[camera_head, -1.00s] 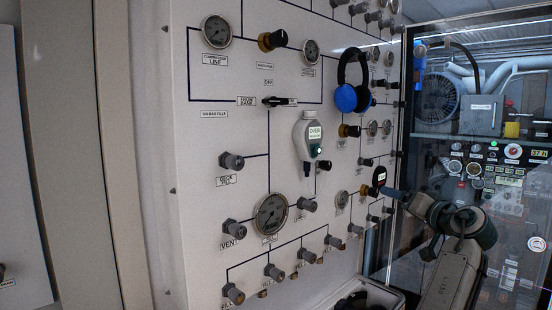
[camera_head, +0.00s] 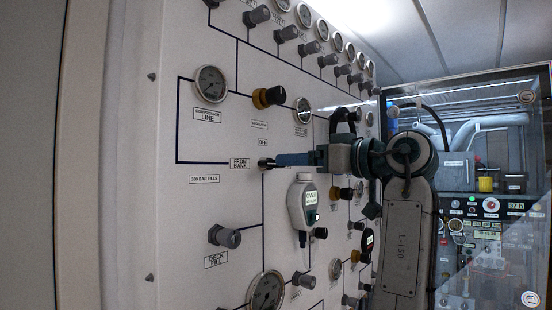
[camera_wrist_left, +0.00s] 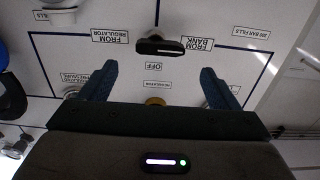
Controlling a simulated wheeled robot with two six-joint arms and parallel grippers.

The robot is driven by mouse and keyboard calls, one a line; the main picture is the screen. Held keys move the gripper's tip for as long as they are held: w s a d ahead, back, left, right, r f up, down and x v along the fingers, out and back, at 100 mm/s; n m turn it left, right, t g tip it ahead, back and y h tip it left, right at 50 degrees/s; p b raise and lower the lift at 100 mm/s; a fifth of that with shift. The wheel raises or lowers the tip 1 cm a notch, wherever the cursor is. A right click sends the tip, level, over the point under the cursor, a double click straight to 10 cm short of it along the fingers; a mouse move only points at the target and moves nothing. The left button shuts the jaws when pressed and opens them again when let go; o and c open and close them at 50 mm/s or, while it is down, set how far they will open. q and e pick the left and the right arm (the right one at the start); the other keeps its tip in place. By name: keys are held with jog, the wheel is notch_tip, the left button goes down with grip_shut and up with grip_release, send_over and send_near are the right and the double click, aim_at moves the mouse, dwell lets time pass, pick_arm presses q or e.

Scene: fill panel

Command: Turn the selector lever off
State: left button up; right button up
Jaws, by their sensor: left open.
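The black selector lever (camera_head: 267,164) sits on the white panel. In the left wrist view the lever (camera_wrist_left: 160,47) lies level, between the FROM REGULATOR label (camera_wrist_left: 110,37) and the FROM BANK label (camera_wrist_left: 197,43). Its white mark is on the FROM BANK side. The OFF label (camera_wrist_left: 154,66) is below it there, and above it in the head view (camera_head: 263,142). My left gripper (camera_head: 280,160) points at the lever from the right in the head view. In its wrist view the blue fingers (camera_wrist_left: 158,69) are wide apart and empty. My right gripper is not in view.
A grey handheld meter (camera_head: 302,205) hangs just below my gripper. A knob with a brass base (camera_head: 268,96) and round gauges (camera_head: 210,82) are above. Several more knobs line the panel. A glass-fronted cabinet (camera_head: 480,200) stands at the right.

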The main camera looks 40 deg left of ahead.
aim_at(274, 163)
pick_arm(q)
jog(key=a, duration=0.2)
jog(key=a+p, duration=0.1)
jog(key=a, duration=0.4)
jog(key=shift+w+a, duration=0.2)
jog(key=shift+w, duration=0.1)
jog(key=shift+a+f, duration=0.1)
jog(key=shift+a, duration=0.1)
jog(key=c, duration=1)
